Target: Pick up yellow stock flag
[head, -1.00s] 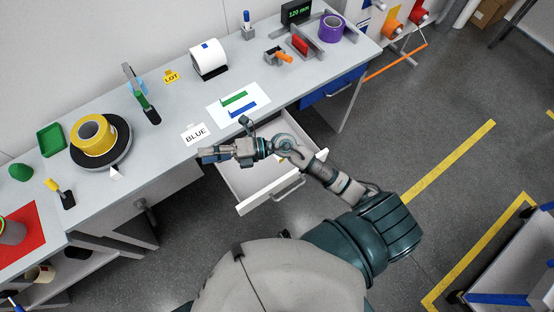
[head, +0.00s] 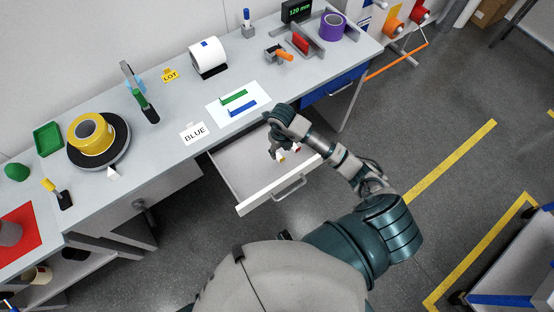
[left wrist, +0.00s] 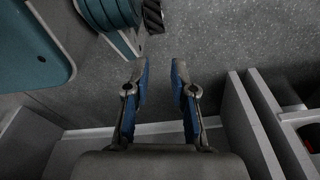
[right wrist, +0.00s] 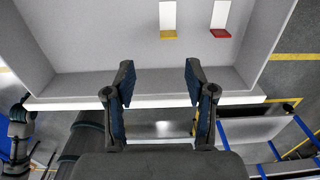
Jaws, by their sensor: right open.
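The yellow stock flag (right wrist: 168,20) lies in the open drawer, a white strip with a yellow end. In the head view its yellow end (head: 281,160) shows just beside my right gripper (head: 274,152). A similar flag with a red end (right wrist: 220,20) lies to its right. In the right wrist view my right gripper (right wrist: 158,72) is open and empty, with the flags beyond its fingertips. My left gripper (left wrist: 159,68) is open with nothing between its fingers, over the floor beside a shelf unit.
The drawer (head: 225,180) is pulled out below the bench (head: 160,150); its walls surround the flags. On the bench are a BLUE card (head: 194,133), a white sheet (head: 224,112) with green and blue strips, and a yellow tape roll (head: 90,135). The drawer's left part is clear.

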